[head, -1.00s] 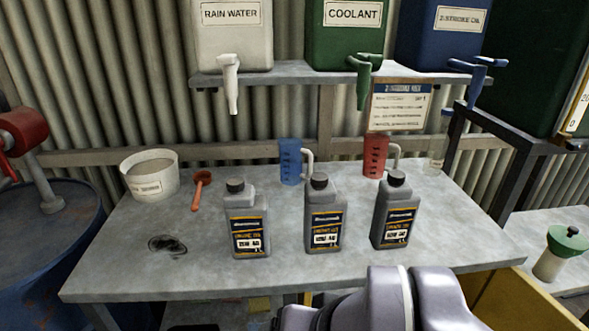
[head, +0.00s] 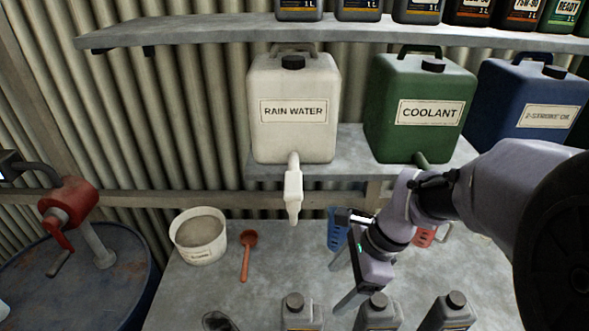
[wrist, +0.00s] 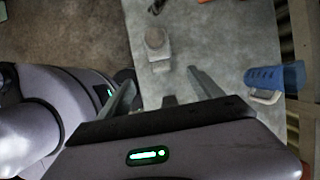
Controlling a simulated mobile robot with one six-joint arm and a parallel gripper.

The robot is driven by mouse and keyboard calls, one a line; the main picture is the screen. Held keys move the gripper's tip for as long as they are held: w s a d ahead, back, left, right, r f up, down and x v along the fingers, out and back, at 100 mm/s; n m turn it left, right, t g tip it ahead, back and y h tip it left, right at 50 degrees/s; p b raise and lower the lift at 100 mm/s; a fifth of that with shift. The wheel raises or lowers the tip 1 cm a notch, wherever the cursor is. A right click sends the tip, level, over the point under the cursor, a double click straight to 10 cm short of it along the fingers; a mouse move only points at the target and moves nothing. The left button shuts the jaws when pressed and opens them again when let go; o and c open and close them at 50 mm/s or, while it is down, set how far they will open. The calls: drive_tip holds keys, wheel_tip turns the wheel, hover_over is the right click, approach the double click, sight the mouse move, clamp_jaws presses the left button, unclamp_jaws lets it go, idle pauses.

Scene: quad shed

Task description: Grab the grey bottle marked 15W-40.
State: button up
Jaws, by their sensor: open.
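Three grey bottles with black caps stand on the bench at the bottom edge of the head view: left (head: 297,312), middle (head: 377,314) and right (head: 449,313). Their labels are cut off now, so I cannot read which is 15W-40. My gripper (head: 340,260) is open and empty above the bench, behind the left and middle bottles in the picture. In the wrist view a grey bottle (wrist: 157,42), seen from above, stands beyond the open fingers (wrist: 161,77). It seems to be the left one.
A blue jug (head: 336,234) and a red jug (head: 424,238) stand behind, partly hidden by my arm. A white tub (head: 198,240) and a red scoop (head: 247,256) lie left. The rain water tank's tap (head: 293,195) hangs over the bench. More bottles line the upper shelf (head: 200,37).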

sight(315, 312)
drive_tip(key=b+x, duration=0.4)
drive_tip(key=x, duration=0.8)
drive_tip(key=shift+b, duration=0.4)
drive_tip(key=b+x, duration=0.1)
drive_tip(key=x, duration=0.1)
drive_tip(key=b+x, duration=0.1)
drive_tip(key=x, duration=0.2)
drive_tip(key=shift+a, duration=0.4)
clamp_jaws()
